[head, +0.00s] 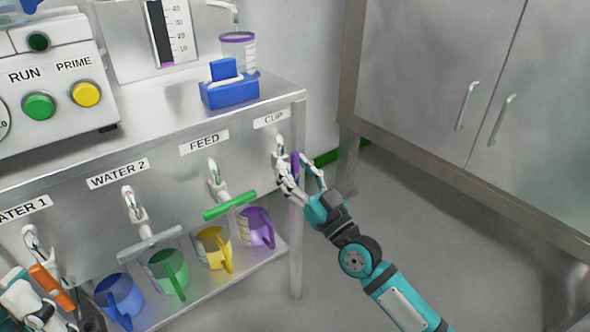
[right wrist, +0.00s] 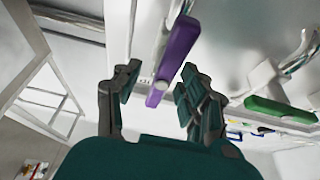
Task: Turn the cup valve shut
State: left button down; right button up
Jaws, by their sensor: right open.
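The cup valve is under the CUP label (head: 271,119) at the right end of the steel panel. Its purple handle (head: 295,163) is seen nearly end-on in the head view. In the right wrist view the purple handle (right wrist: 176,50) runs between my fingers. My right gripper (head: 302,182) is open around the handle, one finger on each side; in the right wrist view (right wrist: 157,78) gaps show and it is not closed on it. My left gripper (head: 40,306) is at the lower left near the orange WATER 1 handle (head: 52,287), partly cut off.
The green FEED handle (head: 230,205) and the grey WATER 2 handle (head: 150,243) stick out to the left. Several coloured mugs, including a purple one (head: 254,228), stand on the shelf below. A purple-rimmed cup (head: 238,52) stands above by a blue holder (head: 228,93). Floor at right is clear.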

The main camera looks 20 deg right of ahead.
grip_shut()
dwell(0.3)
